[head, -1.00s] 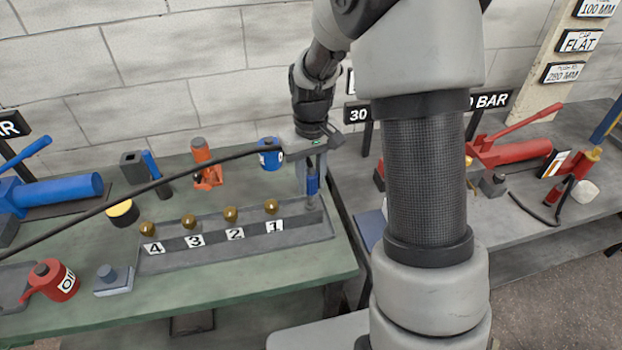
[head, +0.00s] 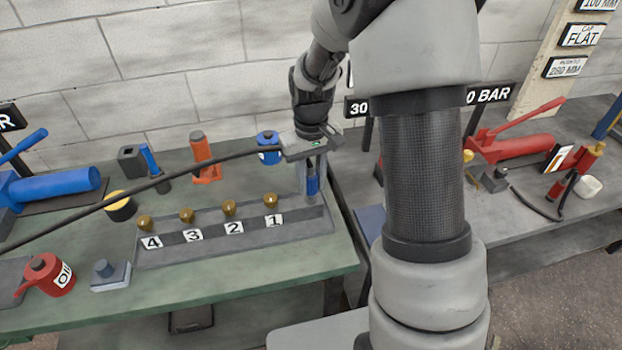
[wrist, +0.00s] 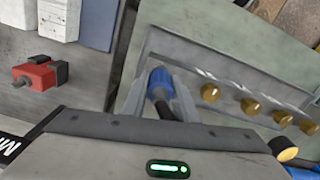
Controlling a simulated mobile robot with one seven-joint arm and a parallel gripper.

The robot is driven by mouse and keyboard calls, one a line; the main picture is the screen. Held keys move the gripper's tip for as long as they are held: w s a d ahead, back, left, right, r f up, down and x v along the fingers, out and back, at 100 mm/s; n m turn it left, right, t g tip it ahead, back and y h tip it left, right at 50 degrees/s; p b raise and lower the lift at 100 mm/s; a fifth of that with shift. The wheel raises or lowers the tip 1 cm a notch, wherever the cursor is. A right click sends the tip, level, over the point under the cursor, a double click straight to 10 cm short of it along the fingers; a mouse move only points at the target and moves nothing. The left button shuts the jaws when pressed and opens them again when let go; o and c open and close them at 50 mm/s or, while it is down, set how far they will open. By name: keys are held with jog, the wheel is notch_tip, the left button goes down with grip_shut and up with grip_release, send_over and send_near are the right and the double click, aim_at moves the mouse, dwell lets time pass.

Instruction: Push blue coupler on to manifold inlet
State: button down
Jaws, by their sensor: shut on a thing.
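The blue coupler (head: 312,186) is upright between the fingers of my gripper (head: 311,176), at the right end of the manifold (head: 290,238). The coupler also shows in the wrist view (wrist: 161,84), with a finger of my gripper (wrist: 160,98) on each side and a dark hose end behind it. The manifold (wrist: 214,66) is a grey block with a row of brass knobs and number plates 1 to 4. The coupler's lower end is at the inlet end of the manifold. The inlet is mostly hidden, and I cannot tell how far the coupler sits on it.
A black hose (head: 150,185) runs across the bench to my gripper. A blue container (head: 268,148) stands close behind the manifold, and an orange jack (head: 204,160) stands farther left. A second bench (head: 540,220) with a red pump (head: 515,148) is at right.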

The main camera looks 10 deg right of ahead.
jog(key=shift+f+b, duration=0.45)
jog(key=shift+f, duration=0.25)
jog(key=c, duration=1.3)
grip_release()
jog(key=shift+r, duration=0.15)
notch_tip(320, 180, up, 17)
jog(key=p, duration=0.2)
jog(key=shift+r, duration=0.1)
